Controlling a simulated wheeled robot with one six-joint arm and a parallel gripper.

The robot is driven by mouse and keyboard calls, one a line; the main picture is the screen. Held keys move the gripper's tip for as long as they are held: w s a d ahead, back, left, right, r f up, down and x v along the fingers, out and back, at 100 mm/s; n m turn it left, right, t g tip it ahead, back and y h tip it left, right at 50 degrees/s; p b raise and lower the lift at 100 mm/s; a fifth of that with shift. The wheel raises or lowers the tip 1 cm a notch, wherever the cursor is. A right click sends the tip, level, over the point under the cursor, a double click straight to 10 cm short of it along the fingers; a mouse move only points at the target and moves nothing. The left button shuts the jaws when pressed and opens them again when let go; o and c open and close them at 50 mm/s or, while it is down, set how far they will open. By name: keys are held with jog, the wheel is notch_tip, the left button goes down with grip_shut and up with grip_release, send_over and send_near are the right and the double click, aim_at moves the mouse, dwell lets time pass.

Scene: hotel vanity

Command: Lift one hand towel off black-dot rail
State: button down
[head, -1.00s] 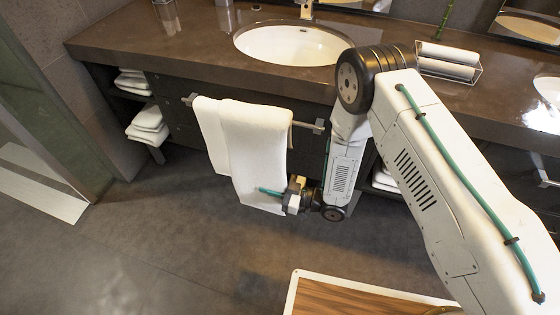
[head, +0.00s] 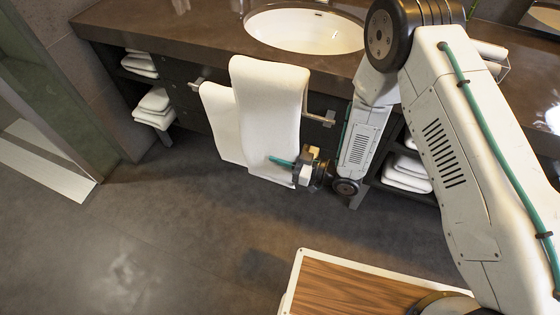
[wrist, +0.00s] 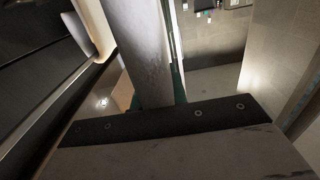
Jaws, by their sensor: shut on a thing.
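Two white hand towels hang at the rail (head: 318,117) on the vanity front in the head view. The front towel (head: 268,100) stands with its top fold well above the rail, against the counter edge. The other towel (head: 222,128) hangs lower, behind it to the left. My gripper (head: 285,163) is at the lower part of the front towel, its teal fingers shut on it. No black dot can be made out on the rail. The wrist view shows a pale strip and a dark bar close up; I cannot tell the towel there.
The counter (head: 190,32) with its sink (head: 305,30) lies above the rail. Folded towels (head: 155,105) fill shelves at the left, and more (head: 408,172) sit at the right. A wood-topped board (head: 345,288) is in the foreground. The floor at left is clear.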

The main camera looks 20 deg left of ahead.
aim_at(280, 144)
notch_tip(280, 144, up, 6)
jog(key=shift+r, duration=0.1)
jog(key=s+a, duration=0.1)
jog(key=s, duration=1.3)
dwell(0.5)
jog(key=shift+s, duration=0.1)
dwell(0.4)
